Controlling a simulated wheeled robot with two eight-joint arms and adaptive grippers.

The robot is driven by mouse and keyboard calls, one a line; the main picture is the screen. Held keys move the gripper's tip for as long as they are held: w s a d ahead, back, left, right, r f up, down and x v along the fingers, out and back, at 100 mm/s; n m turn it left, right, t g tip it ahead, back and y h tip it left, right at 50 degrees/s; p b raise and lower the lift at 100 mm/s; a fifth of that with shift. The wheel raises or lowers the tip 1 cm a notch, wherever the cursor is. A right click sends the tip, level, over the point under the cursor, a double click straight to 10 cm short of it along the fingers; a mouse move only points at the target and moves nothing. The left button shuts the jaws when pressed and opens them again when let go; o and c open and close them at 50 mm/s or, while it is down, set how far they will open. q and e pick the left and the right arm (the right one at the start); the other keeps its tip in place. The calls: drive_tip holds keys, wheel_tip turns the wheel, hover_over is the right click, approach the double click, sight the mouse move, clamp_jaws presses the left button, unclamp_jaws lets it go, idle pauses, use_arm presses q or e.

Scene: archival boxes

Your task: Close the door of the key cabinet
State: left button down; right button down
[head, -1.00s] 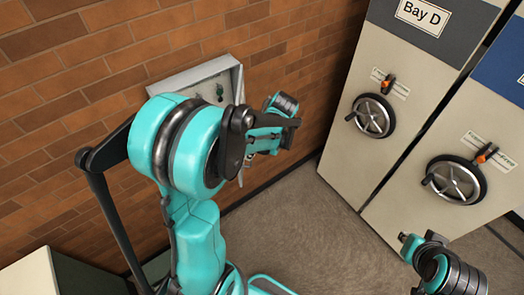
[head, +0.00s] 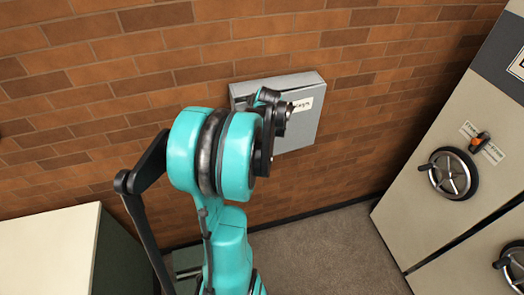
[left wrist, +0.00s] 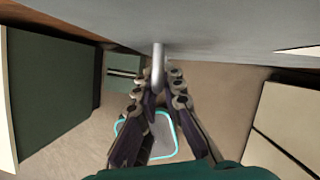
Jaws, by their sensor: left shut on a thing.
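The grey key cabinet (head: 309,128) hangs on the brick wall in the head view. Its door now covers the front, with a white label (head: 303,104) on it, and no keys show. I cannot tell whether a thin gap is left at the door's edge. My left gripper is shut on the silver door handle (left wrist: 159,62) in the left wrist view, its fingers (left wrist: 160,82) on either side of it. The grey door face (left wrist: 215,32) fills the top of that view. In the head view my arm hides the fingertips and part of the cabinet. My right gripper is not in view.
Beige shelving units with a round handwheel (head: 449,173) stand at the right. A cabinet with a pale top (head: 45,250) stands at the lower left. The carpet (head: 335,240) between them is clear.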

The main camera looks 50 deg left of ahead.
use_arm(q)
drive_tip(key=a, duration=0.2)
drive_tip(key=shift+w+a, duration=0.25)
drive_tip(key=shift+a, duration=0.2)
drive_tip(key=shift+w+a+r, duration=0.1)
drive_tip(key=c, duration=1.8)
unclamp_jaws()
drive_tip(key=shift+c, duration=0.2)
drive_tip(key=shift+o, duration=1)
drive_tip(key=shift+a, duration=0.15)
drive_tip(key=v, duration=1.2)
